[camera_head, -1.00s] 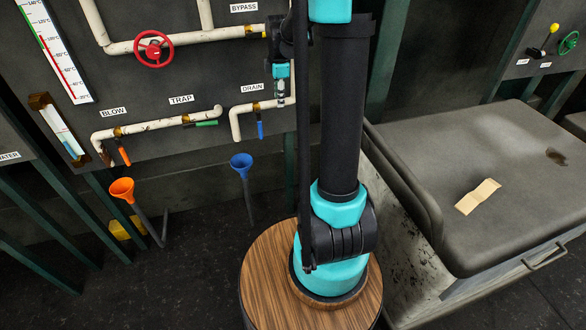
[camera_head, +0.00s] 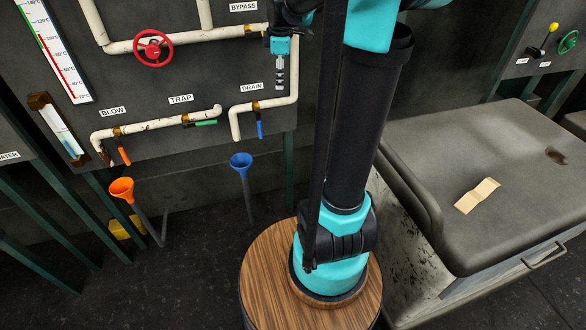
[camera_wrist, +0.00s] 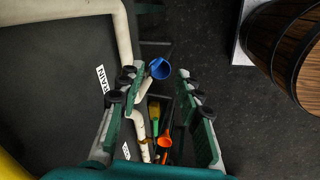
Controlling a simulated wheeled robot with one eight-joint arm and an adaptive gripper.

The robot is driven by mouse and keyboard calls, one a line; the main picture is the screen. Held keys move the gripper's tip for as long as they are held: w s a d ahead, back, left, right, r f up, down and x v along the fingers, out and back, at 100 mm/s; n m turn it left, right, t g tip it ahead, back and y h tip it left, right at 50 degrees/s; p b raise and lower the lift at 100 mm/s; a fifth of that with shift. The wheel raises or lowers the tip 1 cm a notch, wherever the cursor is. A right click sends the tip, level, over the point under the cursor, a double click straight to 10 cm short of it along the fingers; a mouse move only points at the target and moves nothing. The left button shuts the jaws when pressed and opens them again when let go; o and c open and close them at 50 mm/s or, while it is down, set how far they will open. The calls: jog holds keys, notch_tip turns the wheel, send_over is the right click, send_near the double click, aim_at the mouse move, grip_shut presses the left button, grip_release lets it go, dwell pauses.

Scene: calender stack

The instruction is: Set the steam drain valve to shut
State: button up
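The drain valve has a blue lever (camera_head: 259,129) under the DRAIN label (camera_head: 252,86), on a cream pipe (camera_head: 277,102). In the head view the lever hangs straight down, crosswise to the horizontal pipe run. My gripper (camera_head: 280,86) points down in front of the panel, above and right of the lever and apart from it. In the wrist view my gripper (camera_wrist: 158,86) has its fingers spread with nothing held between them. The label shows partly there (camera_wrist: 102,80). I cannot make out the blue lever in that view; the left finger may hide it.
A blue funnel (camera_head: 241,161) and an orange funnel (camera_head: 122,188) stand below the panel. A green TRAP lever (camera_head: 205,122) lies along its pipe, and an orange BLOW lever (camera_head: 124,155) hangs down. A red handwheel (camera_head: 153,49) is higher up. A wooden round base (camera_head: 263,284) is in front.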

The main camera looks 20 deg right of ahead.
jog(key=s+a+f+m, duration=0.1)
jog(key=s+f+m, duration=0.6)
jog(key=s+f, duration=0.2)
jog(key=s+a+f+m+t, duration=0.1)
jog(key=s+f+m, duration=0.6)
jog(key=s, duration=0.7)
notch_tip(320, 180, down, 2)
jog(key=shift+a+f+m+t, duration=0.1)
jog(key=shift+a+m+t, duration=0.2)
jog(key=shift+a+m, duration=0.15)
